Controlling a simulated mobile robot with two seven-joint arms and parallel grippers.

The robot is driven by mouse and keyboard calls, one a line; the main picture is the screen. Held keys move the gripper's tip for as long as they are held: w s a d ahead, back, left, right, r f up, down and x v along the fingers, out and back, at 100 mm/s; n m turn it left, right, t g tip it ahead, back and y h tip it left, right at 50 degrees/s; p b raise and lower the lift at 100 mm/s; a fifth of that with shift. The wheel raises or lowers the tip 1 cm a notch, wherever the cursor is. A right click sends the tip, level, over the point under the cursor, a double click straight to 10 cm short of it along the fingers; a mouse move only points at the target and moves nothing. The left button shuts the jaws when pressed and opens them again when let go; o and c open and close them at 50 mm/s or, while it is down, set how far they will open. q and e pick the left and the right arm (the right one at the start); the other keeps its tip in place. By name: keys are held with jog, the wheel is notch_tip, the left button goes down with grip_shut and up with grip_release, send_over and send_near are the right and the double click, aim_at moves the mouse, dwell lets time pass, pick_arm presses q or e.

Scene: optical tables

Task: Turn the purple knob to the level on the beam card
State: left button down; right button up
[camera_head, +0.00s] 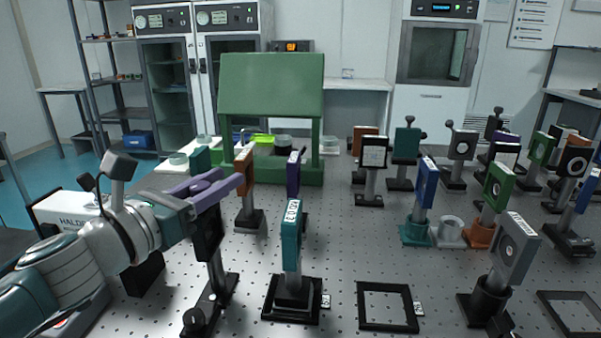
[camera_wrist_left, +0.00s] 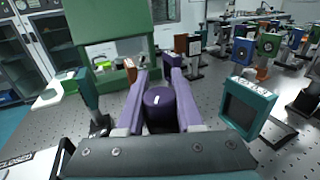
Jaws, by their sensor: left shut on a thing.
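The purple knob (camera_wrist_left: 158,104) sits between the two purple fingers of my left gripper (camera_wrist_left: 157,90) in the left wrist view. A short white mark shows on its face, tilted slightly right of vertical. My left gripper (camera_head: 207,187) is shut on the knob, above a black mount (camera_head: 208,235) on a post; in the head view the fingers hide the knob. A white card in a dark frame (camera_head: 374,152), perhaps the beam card, stands on a post at centre; its marking is too small to read. My right gripper is not in view.
A teal labelled mount (camera_head: 291,235) stands close right of my left gripper. An orange-brown mount (camera_head: 244,172) and a purple mount (camera_head: 293,174) stand behind. An empty black frame (camera_head: 388,325) lies on the perforated table. Several mounts crowd the right side.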

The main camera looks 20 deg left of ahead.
aim_at(193, 195)
pick_arm(q)
jog(key=shift+d+m+h, duration=0.2)
jog(key=shift+m+h, duration=0.6)
jog(key=shift+h, duration=0.4)
jog(key=c, duration=0.5)
grip_release()
jog(key=shift+c, duration=0.2)
jog(key=shift+s, duration=0.1)
jog(key=v, duration=0.9)
jog(key=shift+s+a+r, duration=0.1)
jog(key=shift+s+r, duration=0.1)
jog(key=shift+s, duration=0.2)
